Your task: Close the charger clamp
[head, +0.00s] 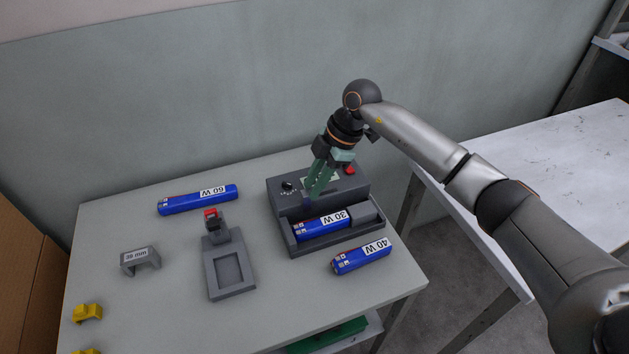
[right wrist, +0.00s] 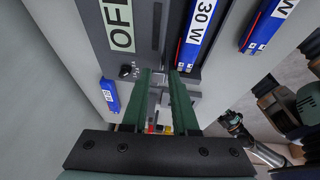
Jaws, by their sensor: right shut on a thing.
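The charger (head: 284,208) is a dark grey box with a raised back part and a front bay on the table. A blue 30 W battery (head: 322,226) lies in the bay, beside a grey block (head: 364,212) at the bay's right end. My right gripper (head: 311,197) reaches down to the ledge behind the battery. Its green fingers (right wrist: 163,74) are a small gap apart, shut on a small part of the charger, apparently its clamp, which they mostly hide. The right wrist view also shows the 30 W battery (right wrist: 196,38) and the OFF label (right wrist: 117,24).
A blue 40 W battery (head: 361,257) lies before the charger, a 60 W battery (head: 198,199) at the back left. A grey fixture (head: 230,271) with a red-topped clamp (head: 211,214) stands left of the charger. A grey bracket (head: 140,260) and yellow parts (head: 87,312) lie further left.

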